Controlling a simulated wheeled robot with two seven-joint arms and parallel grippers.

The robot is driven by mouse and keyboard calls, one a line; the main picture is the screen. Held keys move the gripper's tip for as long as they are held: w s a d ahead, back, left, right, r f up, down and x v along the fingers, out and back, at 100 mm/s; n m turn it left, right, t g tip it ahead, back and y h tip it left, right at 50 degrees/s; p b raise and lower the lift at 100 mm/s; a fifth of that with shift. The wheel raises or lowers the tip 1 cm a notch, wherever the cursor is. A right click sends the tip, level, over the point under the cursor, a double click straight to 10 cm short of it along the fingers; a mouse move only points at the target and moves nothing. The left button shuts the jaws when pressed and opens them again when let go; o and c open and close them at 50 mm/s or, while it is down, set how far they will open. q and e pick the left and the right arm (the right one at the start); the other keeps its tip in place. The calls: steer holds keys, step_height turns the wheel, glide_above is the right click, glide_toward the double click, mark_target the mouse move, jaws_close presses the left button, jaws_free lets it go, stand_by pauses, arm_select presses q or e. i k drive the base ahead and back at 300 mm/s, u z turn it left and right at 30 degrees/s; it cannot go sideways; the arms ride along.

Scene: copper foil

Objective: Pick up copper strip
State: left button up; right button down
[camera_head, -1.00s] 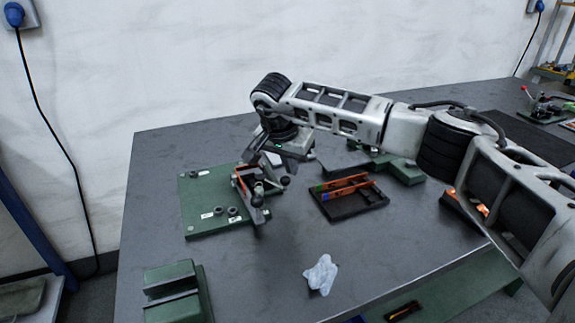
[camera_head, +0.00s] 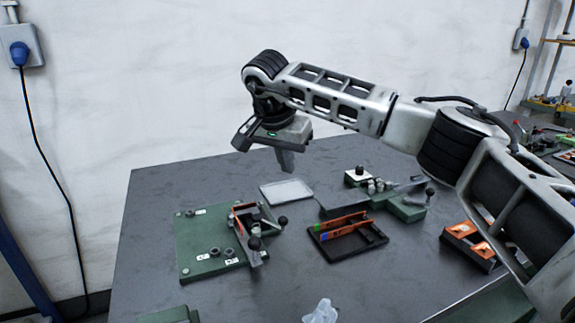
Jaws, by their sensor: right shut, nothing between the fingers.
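My right gripper (camera_head: 286,160) is shut and empty, pointing down in the air behind the green fixture plate (camera_head: 190,235). A thin copper-coloured strip (camera_head: 237,226) shows at the clamp on that plate, apart from the gripper; the clamp partly hides it. A black tray (camera_head: 350,254) to the right holds orange pieces (camera_head: 345,222) with green and blue ends. More copper-coloured pieces (camera_head: 463,230) lie in a dark holder at the right, partly hidden by my right arm. My left gripper is out of view.
Crumpled clear material (camera_head: 321,312) lies at the front. The grey table (camera_head: 150,200) is bare at the back left.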

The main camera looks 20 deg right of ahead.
mark_target(237, 222)
steer(key=k, duration=1)
